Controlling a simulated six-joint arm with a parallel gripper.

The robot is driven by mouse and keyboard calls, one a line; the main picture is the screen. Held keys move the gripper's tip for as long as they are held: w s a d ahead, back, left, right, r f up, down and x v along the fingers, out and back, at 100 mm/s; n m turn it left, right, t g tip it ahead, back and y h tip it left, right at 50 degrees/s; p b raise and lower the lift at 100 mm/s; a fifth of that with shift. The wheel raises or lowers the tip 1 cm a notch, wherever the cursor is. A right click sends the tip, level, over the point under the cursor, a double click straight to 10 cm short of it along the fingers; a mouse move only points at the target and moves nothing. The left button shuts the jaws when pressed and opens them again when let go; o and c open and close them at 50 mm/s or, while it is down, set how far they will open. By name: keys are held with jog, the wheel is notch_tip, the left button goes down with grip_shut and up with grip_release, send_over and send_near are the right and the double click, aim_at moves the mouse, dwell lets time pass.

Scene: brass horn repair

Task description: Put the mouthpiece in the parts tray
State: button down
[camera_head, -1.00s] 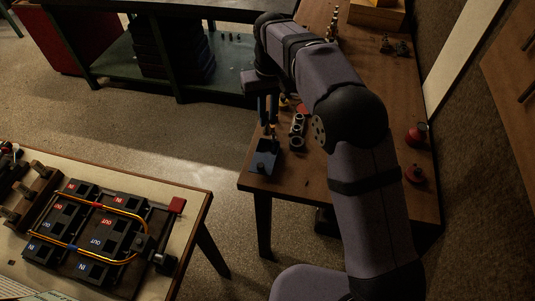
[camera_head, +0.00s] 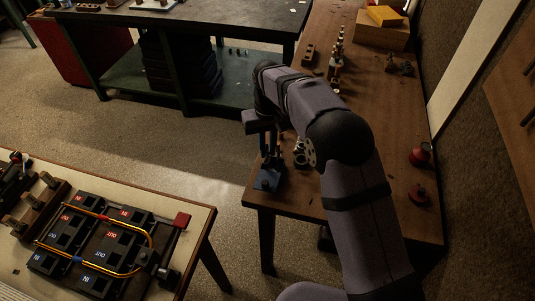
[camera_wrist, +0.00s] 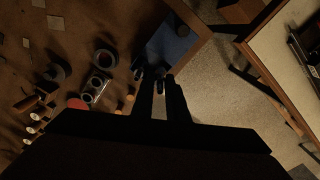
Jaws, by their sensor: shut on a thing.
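My gripper (camera_head: 269,158) points down at the near left corner of the brown bench, over the blue tray (camera_head: 268,183). In the wrist view its two dark fingers (camera_wrist: 161,82) are close together, shut on a small dark piece, which I take to be the mouthpiece (camera_wrist: 160,75). Its shape is mostly hidden by the fingers and shadow. The tray also shows in the wrist view (camera_wrist: 174,48), just beyond the fingertips. Whether the held piece touches the tray, I cannot tell. A small dark shape lies at the tray's far side.
Beside the tray stands a holder with ring-shaped openings (camera_wrist: 97,84), partly behind my arm in the head view. Red round items (camera_head: 419,156) sit along the bench's right side. A cream-topped table (camera_head: 190,215) with black labelled boxes stands at left, across a floor gap.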

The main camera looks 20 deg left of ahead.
aim_at(267, 151)
jog(key=shift+f+p, duration=0.7)
jog(key=shift+f, duration=1.15)
jog(key=shift+f, duration=0.15)
jog(key=c, duration=2)
grip_release()
jog(key=shift+c, duration=0.2)
notch_tip(267, 151, up, 12)
jog(key=b, duration=0.3)
jog(key=shift+d, duration=0.1)
